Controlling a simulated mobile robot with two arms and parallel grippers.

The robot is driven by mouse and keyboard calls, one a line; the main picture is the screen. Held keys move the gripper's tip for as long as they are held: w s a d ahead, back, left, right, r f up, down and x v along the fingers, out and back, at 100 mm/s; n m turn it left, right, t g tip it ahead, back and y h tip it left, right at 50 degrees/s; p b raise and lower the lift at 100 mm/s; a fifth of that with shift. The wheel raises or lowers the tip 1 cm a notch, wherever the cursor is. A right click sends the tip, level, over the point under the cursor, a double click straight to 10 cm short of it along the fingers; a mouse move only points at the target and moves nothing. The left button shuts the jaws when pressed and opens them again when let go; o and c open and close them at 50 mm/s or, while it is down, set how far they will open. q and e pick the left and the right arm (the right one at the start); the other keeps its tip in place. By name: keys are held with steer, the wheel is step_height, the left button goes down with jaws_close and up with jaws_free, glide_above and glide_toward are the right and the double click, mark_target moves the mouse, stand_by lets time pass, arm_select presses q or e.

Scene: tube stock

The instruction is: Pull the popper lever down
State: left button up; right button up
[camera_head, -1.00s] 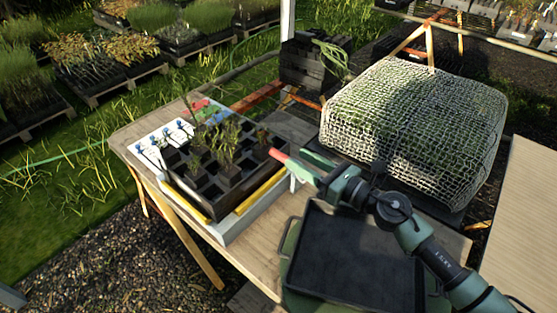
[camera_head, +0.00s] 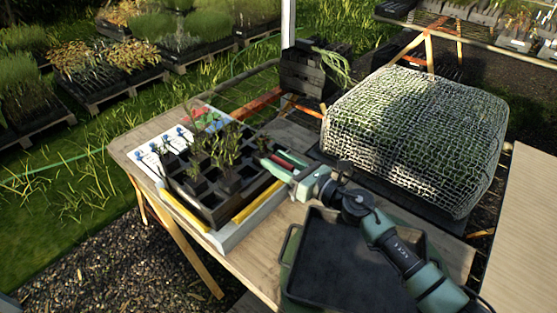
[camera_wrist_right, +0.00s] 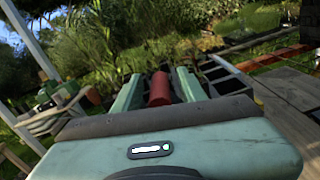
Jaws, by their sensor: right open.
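The popper (camera_head: 232,239) is a pale frame with yellow bars on the wooden table, holding a black cell tray (camera_head: 214,206) of seedlings. A red grip, which looks like its lever handle (camera_head: 287,162), is at its right side. My right gripper (camera_head: 277,163) is open, with its green fingers on either side of the red grip. In the right wrist view the red grip (camera_wrist_right: 160,88) stands between the two fingers, with a visible gap on the left; contact on the right is unclear. The lever's lower part is hidden. My left gripper is not in view.
A black tray (camera_head: 335,262) lies on the table's front right, under my right arm. A net-covered crop block (camera_head: 415,135) stands behind it. White labels (camera_head: 160,152) lie along the popper's left. Stacked black trays (camera_head: 305,72) are at the back.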

jaws_close()
steer(key=shift+f, duration=0.1)
stand_by(1.3)
